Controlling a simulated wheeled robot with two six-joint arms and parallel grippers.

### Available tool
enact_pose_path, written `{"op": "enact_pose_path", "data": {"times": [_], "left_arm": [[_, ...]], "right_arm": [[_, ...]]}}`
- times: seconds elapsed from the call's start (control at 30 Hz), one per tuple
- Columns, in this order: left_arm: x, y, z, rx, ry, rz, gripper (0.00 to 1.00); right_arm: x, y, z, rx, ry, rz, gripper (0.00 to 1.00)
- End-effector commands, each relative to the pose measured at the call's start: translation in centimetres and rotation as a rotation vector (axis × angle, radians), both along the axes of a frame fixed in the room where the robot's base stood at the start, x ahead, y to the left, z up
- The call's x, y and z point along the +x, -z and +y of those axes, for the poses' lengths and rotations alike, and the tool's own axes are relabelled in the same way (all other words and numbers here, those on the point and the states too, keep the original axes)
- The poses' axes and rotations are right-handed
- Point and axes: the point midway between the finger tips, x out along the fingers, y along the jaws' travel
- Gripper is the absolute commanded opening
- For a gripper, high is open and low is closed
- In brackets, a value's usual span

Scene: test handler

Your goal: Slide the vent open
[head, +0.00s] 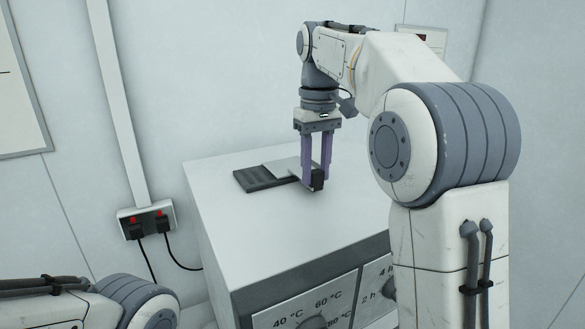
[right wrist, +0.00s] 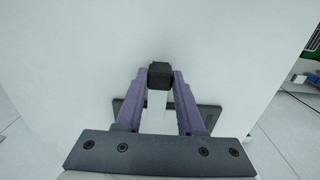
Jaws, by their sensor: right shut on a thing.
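The vent (head: 258,181) is a dark slotted plate on top of the white cabinet (head: 222,200). A light grey slide plate (head: 288,165) lies over part of it, and dark slots show on the left. A black knob (head: 318,182) is at the right end of the slide. My right gripper (head: 314,181) points down with its purple fingers shut on the knob. In the right wrist view the black knob (right wrist: 160,75) sits between the fingertips, with the dark vent edge (right wrist: 208,112) behind the fingers. My left gripper is out of view.
The cabinet front has dials (head: 314,323) with temperature and hour markings. A wall socket (head: 147,219) with two black plugs is left of the cabinet. The cabinet top around the vent is clear. My left arm is at the lower left.

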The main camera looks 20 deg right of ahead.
Motion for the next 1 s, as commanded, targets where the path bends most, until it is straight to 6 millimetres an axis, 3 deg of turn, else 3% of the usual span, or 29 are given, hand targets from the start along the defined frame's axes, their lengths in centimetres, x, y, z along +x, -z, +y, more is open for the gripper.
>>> {"op": "enact_pose_path", "data": {"times": [0.17,0.47,0.5,0.53,0.57,0.87,1.0], "left_arm": [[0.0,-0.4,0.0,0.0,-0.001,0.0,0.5],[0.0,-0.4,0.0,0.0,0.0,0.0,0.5],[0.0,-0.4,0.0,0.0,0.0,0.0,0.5],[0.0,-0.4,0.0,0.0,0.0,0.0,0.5],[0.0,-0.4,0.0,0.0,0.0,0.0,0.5],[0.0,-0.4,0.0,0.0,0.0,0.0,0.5],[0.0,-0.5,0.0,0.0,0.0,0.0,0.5]], "right_arm": [[-0.2,-0.2,-2.3,0.001,0.001,-0.007,0.0],[-0.4,-0.1,-2.8,0.001,0.005,-0.01,0.0],[-0.4,-0.1,-2.8,0.001,0.005,-0.01,0.53],[-0.4,-0.1,-2.8,0.001,0.006,-0.009,0.64],[-0.4,-0.1,-2.8,0.002,0.006,-0.008,0.68],[-0.4,-0.1,-2.7,0.001,0.004,-0.004,0.68],[-0.3,-1.0,-2.6,0.001,0.004,-0.005,0.68]]}}
